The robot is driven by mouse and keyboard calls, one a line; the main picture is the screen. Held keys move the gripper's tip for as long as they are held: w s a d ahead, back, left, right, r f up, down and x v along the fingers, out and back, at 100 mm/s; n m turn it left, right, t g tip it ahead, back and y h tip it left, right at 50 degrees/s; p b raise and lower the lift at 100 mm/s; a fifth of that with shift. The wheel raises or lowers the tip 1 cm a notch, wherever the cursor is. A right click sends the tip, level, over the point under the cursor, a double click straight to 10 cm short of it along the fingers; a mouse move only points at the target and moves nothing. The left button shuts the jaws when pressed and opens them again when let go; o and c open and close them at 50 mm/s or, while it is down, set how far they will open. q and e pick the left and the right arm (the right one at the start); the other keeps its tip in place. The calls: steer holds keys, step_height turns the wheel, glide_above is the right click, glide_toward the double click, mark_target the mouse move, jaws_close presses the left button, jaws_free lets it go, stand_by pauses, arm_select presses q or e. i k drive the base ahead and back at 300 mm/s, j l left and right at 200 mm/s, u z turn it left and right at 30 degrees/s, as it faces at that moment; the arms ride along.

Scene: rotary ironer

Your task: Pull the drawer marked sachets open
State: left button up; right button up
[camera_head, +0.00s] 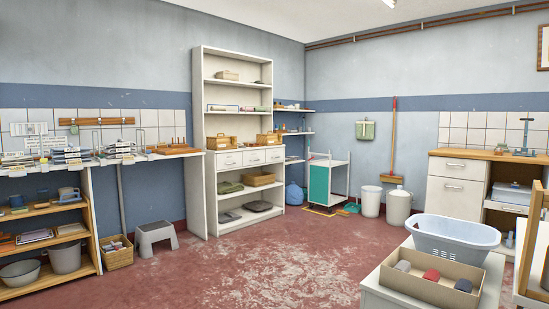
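A tall white shelf unit (198,120) stands against the back wall. It has a row of three small drawers at mid height: a left drawer (229,160), a middle drawer (254,157) and a right drawer (274,155). All three look shut. A white cabinet at the right also has an upper drawer front (457,167) with a handle, which looks shut. Any marking is too small to read, so I cannot tell which drawer is marked sachets. Neither of my grippers is in view.
The red floor (260,262) is clear in front of the shelf unit. A grey step stool (156,238) stands left of it, and a teal-sided trolley (319,185) to its right. A white table with a cardboard box (428,287) and laundry basket (452,238) fills the near right.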

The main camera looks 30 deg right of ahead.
mark_target(272, 154)
steer(key=i+l+z, duration=0.2)
steer(key=i, duration=0.2)
steer(key=i+l+z, duration=0.25)
steer(key=i, duration=0.2)
steer(key=i+l, duration=0.1)
steer(key=i, duration=0.65)
steer(key=i+l, duration=0.1)
steer(key=i, duration=0.65)
steer(key=i+z, duration=0.25)
steer(key=i, duration=0.35)
steer(key=i+j+z, duration=0.2)
steer(key=i, duration=0.4)
steer(key=i+l+z, duration=0.1)
steer(key=i+z, duration=0.25)
steer(key=i, duration=0.35)
steer(key=i+j+z, duration=0.1)
steer(key=i+z, duration=0.25)
steer(key=i, duration=2.4)
